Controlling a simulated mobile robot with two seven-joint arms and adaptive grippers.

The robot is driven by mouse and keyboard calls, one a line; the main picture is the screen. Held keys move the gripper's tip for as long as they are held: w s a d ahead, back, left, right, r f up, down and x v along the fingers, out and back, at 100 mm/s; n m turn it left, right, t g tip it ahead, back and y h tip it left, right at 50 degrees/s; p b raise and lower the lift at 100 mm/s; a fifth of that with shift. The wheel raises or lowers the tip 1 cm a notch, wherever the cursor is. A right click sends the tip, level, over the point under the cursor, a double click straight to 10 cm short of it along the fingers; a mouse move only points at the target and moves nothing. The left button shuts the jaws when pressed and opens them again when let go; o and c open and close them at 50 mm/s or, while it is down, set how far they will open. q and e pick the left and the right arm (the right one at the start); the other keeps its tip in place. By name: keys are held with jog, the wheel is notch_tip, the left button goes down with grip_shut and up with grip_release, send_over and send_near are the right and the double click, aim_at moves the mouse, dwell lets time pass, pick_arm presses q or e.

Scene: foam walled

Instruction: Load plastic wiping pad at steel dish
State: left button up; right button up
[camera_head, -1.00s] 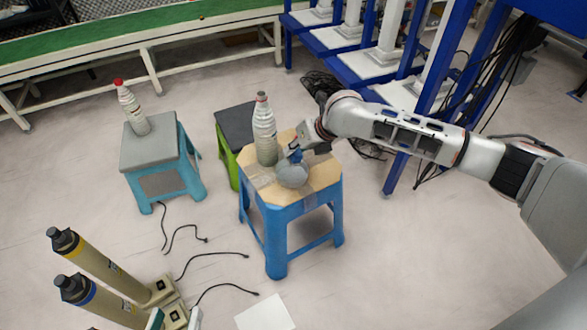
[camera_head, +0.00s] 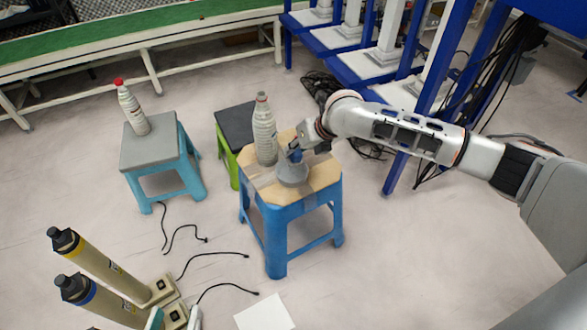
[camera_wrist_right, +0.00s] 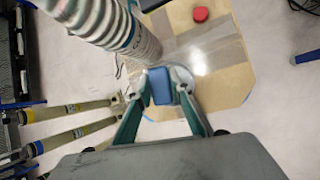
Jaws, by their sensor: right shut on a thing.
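My right gripper (camera_head: 303,149) reaches in from the right over the blue stool with the tan top (camera_head: 318,176). It is shut on a small blue block-like thing, likely the wiping pad (camera_head: 295,155). In the right wrist view the blue pad (camera_wrist_right: 161,86) sits between the two green-edged fingers (camera_wrist_right: 160,92). The round grey steel dish (camera_head: 292,177) is on the stool top, directly below the pad. In the wrist view the dish (camera_wrist_right: 181,76) shows only partly behind pad and fingers. I cannot tell whether the pad touches it. My left gripper is not in view.
A tall ribbed bottle (camera_head: 264,135) stands close left of the dish; it looms large in the wrist view (camera_wrist_right: 105,25). A red round thing (camera_wrist_right: 200,14) lies on the top. A grey-topped stool (camera_head: 150,150) with a red-capped bottle (camera_head: 132,108) stands left.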

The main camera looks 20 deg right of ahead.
notch_tip(320, 180, up, 3)
jog(key=shift+w+f+p, duration=0.15)
jog(key=shift+f+p, duration=0.05)
jog(key=shift+p, duration=0.3)
jog(key=shift+r+p, duration=0.5)
jog(key=shift+r, duration=0.35)
pick_arm(q)
jog(key=shift+t, duration=0.5)
jog(key=r, duration=0.2)
jog(key=w+r, duration=0.1)
jog(key=r, duration=0.1)
jog(key=shift+w+r, duration=0.1)
jog(key=shift+r, duration=0.3)
pick_arm(e)
jog(key=shift+f, duration=0.1)
pick_arm(q)
jog(key=shift+f, duration=0.2)
pick_arm(e)
jog(key=shift+f, duration=0.2)
